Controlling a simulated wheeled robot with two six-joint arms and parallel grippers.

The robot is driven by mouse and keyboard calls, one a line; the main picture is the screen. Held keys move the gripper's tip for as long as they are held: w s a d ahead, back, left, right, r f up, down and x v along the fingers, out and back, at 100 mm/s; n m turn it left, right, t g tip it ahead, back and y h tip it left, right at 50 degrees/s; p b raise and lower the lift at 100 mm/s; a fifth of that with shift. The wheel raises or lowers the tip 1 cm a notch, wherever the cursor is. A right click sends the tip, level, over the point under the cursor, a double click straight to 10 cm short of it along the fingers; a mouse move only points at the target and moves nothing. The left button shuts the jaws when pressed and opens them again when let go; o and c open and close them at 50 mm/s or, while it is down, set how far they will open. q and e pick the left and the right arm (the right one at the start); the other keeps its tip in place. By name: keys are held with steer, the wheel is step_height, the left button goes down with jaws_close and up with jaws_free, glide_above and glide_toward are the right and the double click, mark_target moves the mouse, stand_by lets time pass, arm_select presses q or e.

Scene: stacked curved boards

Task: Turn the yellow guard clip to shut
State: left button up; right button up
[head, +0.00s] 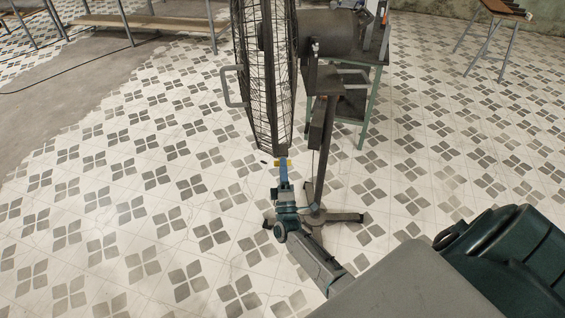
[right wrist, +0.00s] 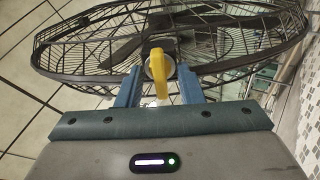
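The yellow guard clip (right wrist: 158,68) sits at the rim of the large black caged fan (right wrist: 95,45). In the right wrist view it looks like an upright yellow lever on a pale round base. In the head view only small bits of yellow (head: 289,162) show beside the fingers at the bottom of the cage. My right gripper (head: 283,163) is just below the cage. Its two blue fingers stand apart in the right wrist view (right wrist: 158,78), one on each side of the clip, with visible gaps. My left gripper is not in view.
The fan's motor (head: 330,32) and dark pole stand (head: 320,165) are right of the cage, with feet spread on the floor. A metal workbench (head: 372,50) stands behind. The patterned tile floor (head: 120,220) at left is clear.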

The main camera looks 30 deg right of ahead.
steer(key=v, duration=0.7)
steer(key=shift+w+f+b, duration=0.1)
steer(key=shift+b, duration=0.2)
steer(key=s+a+f+m+g+y+b, duration=0.1)
steer(key=s+f+g+y, duration=0.25)
steer(key=f, duration=0.75)
steer(key=s+a+f+m+g+y+b, duration=0.1)
steer(key=s+f+g+y, duration=0.2)
steer(key=f, duration=0.8)
steer(key=s+a+f+m+g+y+b, duration=0.1)
steer(key=s+a+f+g+y+b, duration=0.3)
steer(key=f, duration=0.7)
steer(key=s+d+f+m+g, duration=0.1)
steer(key=s+f+m+g, duration=0.2)
steer(key=s+f, duration=0.4)
steer(key=s+f+m+g, duration=0.3)
steer(key=s+f, duration=0.4)
steer(key=s, duration=1)
steer(key=s+d+f+m+g, duration=0.1)
steer(key=s+f+g, duration=0.3)
steer(key=s, duration=0.9)
step_height(320, 180, down, 3)
steer(key=shift+d+f+m+b, duration=0.1)
steer(key=shift+d+m+b, duration=0.25)
steer(key=shift+m, duration=0.55)
steer(key=shift+a+y, duration=0.1)
steer(key=shift+y, duration=0.15)
